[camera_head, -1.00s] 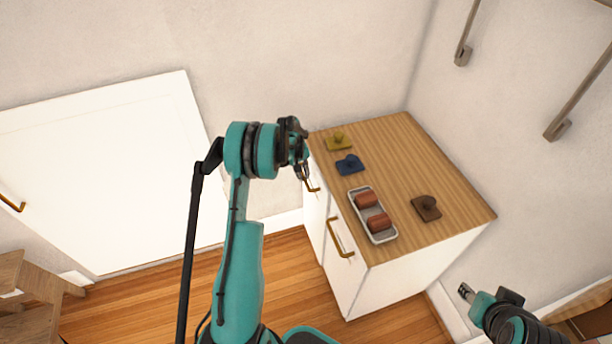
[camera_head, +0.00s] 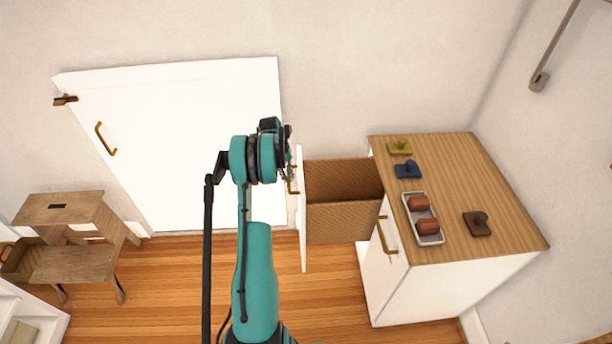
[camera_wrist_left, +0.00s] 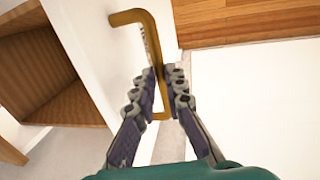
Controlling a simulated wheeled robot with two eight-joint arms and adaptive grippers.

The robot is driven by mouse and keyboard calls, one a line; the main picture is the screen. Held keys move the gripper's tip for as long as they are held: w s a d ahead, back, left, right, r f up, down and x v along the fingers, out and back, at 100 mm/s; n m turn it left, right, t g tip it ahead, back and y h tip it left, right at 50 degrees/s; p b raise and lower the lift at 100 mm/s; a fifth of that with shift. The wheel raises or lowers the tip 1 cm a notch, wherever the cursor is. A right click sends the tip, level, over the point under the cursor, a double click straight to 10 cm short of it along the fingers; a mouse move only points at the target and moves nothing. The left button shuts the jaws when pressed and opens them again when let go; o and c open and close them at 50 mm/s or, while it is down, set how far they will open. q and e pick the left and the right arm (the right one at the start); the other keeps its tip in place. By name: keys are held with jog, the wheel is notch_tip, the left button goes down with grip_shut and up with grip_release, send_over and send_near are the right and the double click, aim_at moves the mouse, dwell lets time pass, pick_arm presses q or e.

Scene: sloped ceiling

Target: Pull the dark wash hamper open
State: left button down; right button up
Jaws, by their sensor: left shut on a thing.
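The wash hamper (camera_head: 345,225) is a brown woven bin behind a white front panel (camera_head: 301,235). It stands well out from the left side of the white cabinet (camera_head: 405,295), with its inside showing. My left gripper (camera_head: 290,168) is at the panel's brass handle (camera_head: 293,184). In the left wrist view my left gripper (camera_wrist_left: 164,80) is shut on the brass handle (camera_wrist_left: 143,18), and the brown hamper (camera_wrist_left: 35,60) shows at left. The fingertips are partly hidden in the head view. My right gripper is out of view.
The cabinet's wooden top (camera_head: 450,185) bears a tray (camera_head: 436,240) with two reddish-brown items, and yellow, blue and brown knobbed pieces. A second brass handle (camera_head: 386,234) is on the cabinet. A white door (camera_head: 180,150) stands behind.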

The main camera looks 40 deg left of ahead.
pick_arm(q)
jog(key=shift+s+a, duration=1.05)
jog(key=shift+s, duration=0.15)
jog(key=c, duration=1.6)
grip_release()
jog(key=r, duration=0.4)
jog(key=s+a+r, duration=0.1)
jog(key=r, duration=0.6)
jog(key=shift+s+a+r, duration=0.2)
jog(key=shift+s+r, duration=0.1)
jog(key=shift+r, duration=0.1)
